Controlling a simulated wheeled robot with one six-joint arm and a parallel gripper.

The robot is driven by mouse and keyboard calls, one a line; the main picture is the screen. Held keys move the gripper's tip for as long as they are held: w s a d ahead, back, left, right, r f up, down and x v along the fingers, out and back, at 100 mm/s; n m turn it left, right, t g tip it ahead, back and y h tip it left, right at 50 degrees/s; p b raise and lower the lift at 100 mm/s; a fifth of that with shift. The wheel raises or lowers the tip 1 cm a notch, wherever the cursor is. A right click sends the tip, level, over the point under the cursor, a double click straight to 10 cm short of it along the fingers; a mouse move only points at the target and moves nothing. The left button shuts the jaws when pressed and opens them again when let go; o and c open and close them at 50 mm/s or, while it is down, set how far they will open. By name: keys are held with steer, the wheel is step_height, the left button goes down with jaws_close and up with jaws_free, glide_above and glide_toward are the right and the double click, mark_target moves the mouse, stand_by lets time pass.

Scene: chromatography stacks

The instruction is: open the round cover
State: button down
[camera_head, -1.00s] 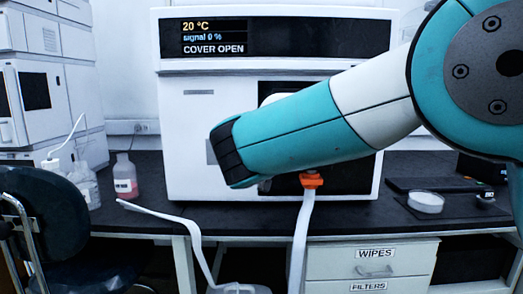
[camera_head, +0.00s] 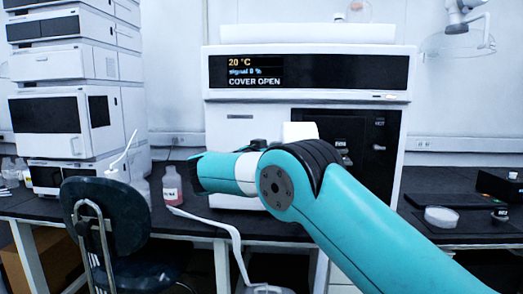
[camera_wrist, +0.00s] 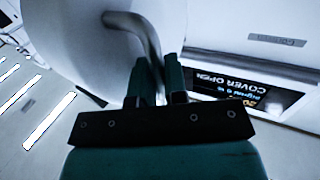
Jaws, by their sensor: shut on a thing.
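The round cover (camera_wrist: 65,40) is a large pale disc in the upper left of the wrist view, tilted, with a curved grey handle (camera_wrist: 137,24). My gripper (camera_wrist: 158,70) has its two dark green fingers closed on this handle. In the head view the instrument (camera_head: 225,140) has a dark front panel (camera_head: 378,155), and its display (camera_head: 255,71) reads COVER OPEN. The same display shows upside down in the wrist view (camera_wrist: 240,95). My arm hides the instrument's lower front, and my fingers cannot be made out in the head view.
A dark chair (camera_head: 120,215) stands at the left in front of the bench. A stacked instrument (camera_head: 65,125) and a bottle of pink liquid (camera_head: 172,187) stand on the bench's left part. A white dish (camera_head: 440,216) lies at the right.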

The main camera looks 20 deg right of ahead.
steer(key=shift+w+r, duration=0.15)
steer(key=shift+r, duration=0.45)
steer(key=c, duration=1.2)
jaws_free()
steer(key=shift+a, duration=0.1)
